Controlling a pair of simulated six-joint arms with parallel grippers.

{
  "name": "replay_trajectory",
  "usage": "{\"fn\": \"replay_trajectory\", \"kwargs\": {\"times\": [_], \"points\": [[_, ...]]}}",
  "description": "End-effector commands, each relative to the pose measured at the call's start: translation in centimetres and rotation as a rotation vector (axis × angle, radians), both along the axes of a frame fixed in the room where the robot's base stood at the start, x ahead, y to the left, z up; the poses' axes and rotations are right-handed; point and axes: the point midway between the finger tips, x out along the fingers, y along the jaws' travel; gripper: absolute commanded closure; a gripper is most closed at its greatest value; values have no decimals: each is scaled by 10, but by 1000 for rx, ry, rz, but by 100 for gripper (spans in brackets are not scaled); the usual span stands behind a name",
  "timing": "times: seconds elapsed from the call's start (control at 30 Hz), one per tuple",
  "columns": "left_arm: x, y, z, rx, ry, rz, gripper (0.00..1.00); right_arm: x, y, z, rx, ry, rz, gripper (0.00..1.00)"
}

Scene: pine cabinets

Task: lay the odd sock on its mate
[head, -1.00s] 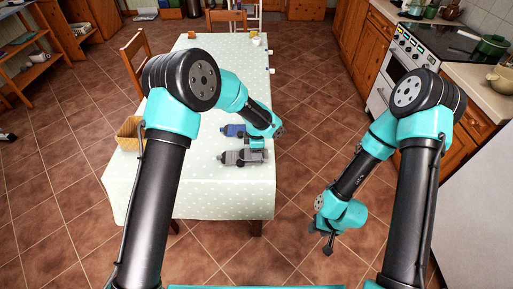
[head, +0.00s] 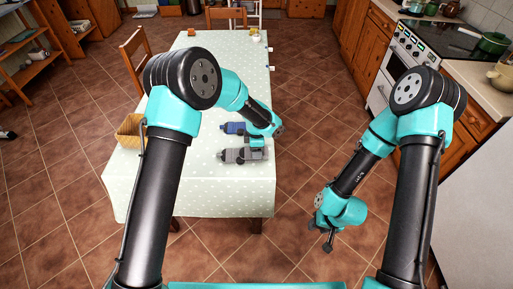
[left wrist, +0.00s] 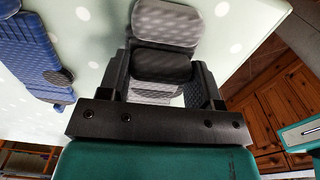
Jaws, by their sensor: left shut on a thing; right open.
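A grey sock (head: 232,155) with a darker grey band is at the right part of the table, near its front edge. My left gripper (head: 256,152) is shut on it from above. The left wrist view shows the grey sock (left wrist: 165,22) between and ahead of the fingers (left wrist: 161,78); whether a second grey layer lies under it, I cannot tell. A blue sock (head: 233,128) lies just beyond the grey one, apart from it; it also shows in the left wrist view (left wrist: 30,50). My right gripper (head: 325,238) is open and empty, off the table's right side.
The table (head: 195,190) has a pale green dotted cloth, with bare room in front and to the left. A wicker basket (head: 130,132) is at its left edge. Small items stand at the far end. A stove (head: 412,55) and counters line the right.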

Motion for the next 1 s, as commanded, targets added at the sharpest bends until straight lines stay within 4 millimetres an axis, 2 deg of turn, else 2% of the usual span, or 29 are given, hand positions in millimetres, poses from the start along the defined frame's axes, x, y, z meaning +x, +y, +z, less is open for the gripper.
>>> {"fn": "replay_trajectory", "kwargs": {"times": [0.17,0.2,0.5,0.83,1.0], "points": [[0,0,-2,0,0,0,89,0,0,0,0,0,0,57],[0,0,-2,0,0,0,41,0,0,0,0,0,0,57],[0,0,-2,0,0,0,12,0,0,0,0,0,0,57],[0,0,1,0,-1,0,12,0,0,0,0,0,0,57],[1,0,16,0,-3,0,12,0,0,0,0,0,0,57]]}}
